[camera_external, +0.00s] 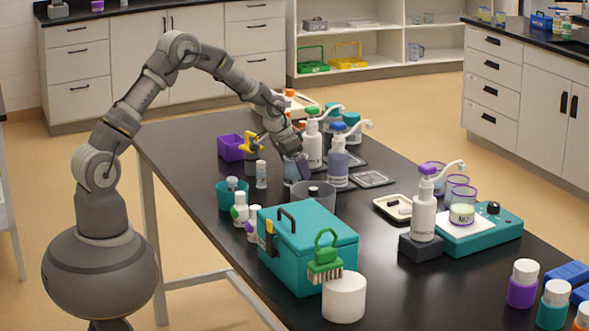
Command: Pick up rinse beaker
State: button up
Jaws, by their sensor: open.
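My gripper (294,168) is over the middle of the black table, pointing down among the bottles. It is small in the picture, and its fingers are partly hidden. A bluish-grey vessel (297,174) is at the fingertips; I cannot tell whether they touch it. A wide grey translucent container (316,191) stands just in front of it. Purple-rimmed clear beakers (457,186) stand at the right, apart from my gripper. No label marks which vessel is the rinse beaker.
A pump bottle with a blue top (338,160) stands close right of my gripper, and a white one (313,148) is behind. A teal box (310,245) with a green brush (325,262) stands in front. A purple bin (231,147) is left.

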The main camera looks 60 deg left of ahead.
jog(key=c, duration=1.1)
jog(key=shift+r, duration=0.15)
jog(key=shift+c, duration=0.2)
